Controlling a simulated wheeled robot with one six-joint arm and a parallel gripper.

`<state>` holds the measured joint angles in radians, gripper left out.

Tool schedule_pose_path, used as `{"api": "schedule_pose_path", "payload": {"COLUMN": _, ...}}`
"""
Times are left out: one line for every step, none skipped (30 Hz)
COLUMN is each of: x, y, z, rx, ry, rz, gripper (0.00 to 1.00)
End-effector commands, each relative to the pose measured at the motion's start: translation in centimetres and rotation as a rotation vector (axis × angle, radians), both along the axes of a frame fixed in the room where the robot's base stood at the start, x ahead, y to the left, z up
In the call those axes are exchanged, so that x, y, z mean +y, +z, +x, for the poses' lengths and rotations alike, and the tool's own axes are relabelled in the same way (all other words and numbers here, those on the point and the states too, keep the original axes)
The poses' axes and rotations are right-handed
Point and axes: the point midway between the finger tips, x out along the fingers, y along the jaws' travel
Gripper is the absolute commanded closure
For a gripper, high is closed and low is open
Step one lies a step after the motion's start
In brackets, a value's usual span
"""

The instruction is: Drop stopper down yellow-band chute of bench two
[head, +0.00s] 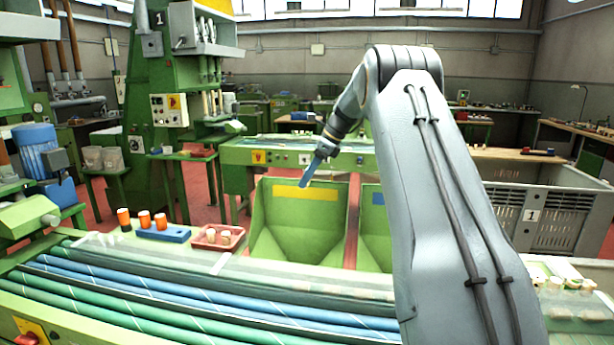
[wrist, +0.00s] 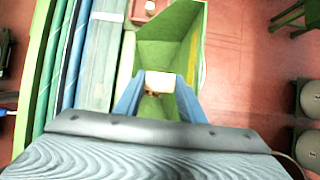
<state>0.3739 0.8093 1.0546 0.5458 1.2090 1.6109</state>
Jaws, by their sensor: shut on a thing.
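My gripper (head: 308,172) is in front of the yellow band at the back of a green chute (head: 268,226) in the head view. In the wrist view my gripper (wrist: 158,92) has its blue fingers shut on a pale stopper (wrist: 159,80), held over the green chute (wrist: 150,53). The yellow band (head: 291,192) is partly covered by a finger in the head view. The stopper cannot be made out in the head view. How high it is above the chute's opening is hard to tell.
A second green chute with a blue band (head: 378,198) stands just right, partly behind my arm. A red tray (head: 203,241) with pale stoppers and a blue rack (head: 172,237) with orange pieces sit to the left. Blue and green rollers (head: 200,305) run along the front.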

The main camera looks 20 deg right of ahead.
Motion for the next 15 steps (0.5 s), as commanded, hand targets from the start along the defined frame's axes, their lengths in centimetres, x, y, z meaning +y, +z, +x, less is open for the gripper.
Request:
{"api": "schedule_pose_path", "payload": {"x": 0.00, "y": 0.07, "z": 0.00, "rx": 0.000, "ry": 0.000, "rz": 0.000, "gripper": 0.84}}
{"api": "schedule_pose_path", "payload": {"x": 0.00, "y": 0.07, "z": 0.00, "rx": 0.000, "ry": 0.000, "rz": 0.000, "gripper": 0.84}}
{"api": "schedule_pose_path", "payload": {"x": 0.00, "y": 0.07, "z": 0.00, "rx": 0.000, "ry": 0.000, "rz": 0.000, "gripper": 0.84}}
{"api": "schedule_pose_path", "payload": {"x": -0.01, "y": 0.08, "z": 0.00, "rx": 0.000, "ry": 0.000, "rz": 0.000, "gripper": 0.59}}
{"api": "schedule_pose_path", "payload": {"x": 0.00, "y": 0.07, "z": 0.00, "rx": 0.000, "ry": 0.001, "rz": 0.000, "gripper": 0.54}}
{"api": "schedule_pose_path", "payload": {"x": 0.00, "y": 0.07, "z": 0.00, "rx": 0.000, "ry": 0.001, "rz": 0.000, "gripper": 0.47}}
{"api": "schedule_pose_path", "payload": {"x": 0.00, "y": 0.07, "z": 0.00, "rx": 0.000, "ry": 0.001, "rz": 0.000, "gripper": 0.42}}
{"api": "schedule_pose_path", "payload": {"x": 0.00, "y": 0.07, "z": 0.00, "rx": 0.000, "ry": 0.001, "rz": 0.000, "gripper": 0.42}}
{"api": "schedule_pose_path", "payload": {"x": 0.00, "y": 0.06, "z": 0.00, "rx": 0.000, "ry": 0.001, "rz": 0.000, "gripper": 0.42}}
{"api": "schedule_pose_path", "payload": {"x": 0.00, "y": 0.06, "z": 0.00, "rx": 0.000, "ry": 0.001, "rz": 0.000, "gripper": 0.42}}
{"api": "schedule_pose_path", "payload": {"x": 0.00, "y": 0.06, "z": 0.00, "rx": 0.000, "ry": 0.001, "rz": 0.000, "gripper": 0.42}}
{"api": "schedule_pose_path", "payload": {"x": 0.00, "y": 0.06, "z": 0.00, "rx": 0.000, "ry": 0.001, "rz": 0.000, "gripper": 0.42}}
{"api": "schedule_pose_path", "payload": {"x": 0.00, "y": 0.06, "z": 0.00, "rx": 0.000, "ry": 0.001, "rz": 0.000, "gripper": 0.42}}
{"api": "schedule_pose_path", "payload": {"x": 0.00, "y": 0.06, "z": 0.00, "rx": 0.000, "ry": 0.001, "rz": 0.000, "gripper": 0.42}}
{"api": "schedule_pose_path", "payload": {"x": -0.02, "y": 0.08, "z": 0.00, "rx": 0.000, "ry": 0.001, "rz": 0.000, "gripper": 0.42}}
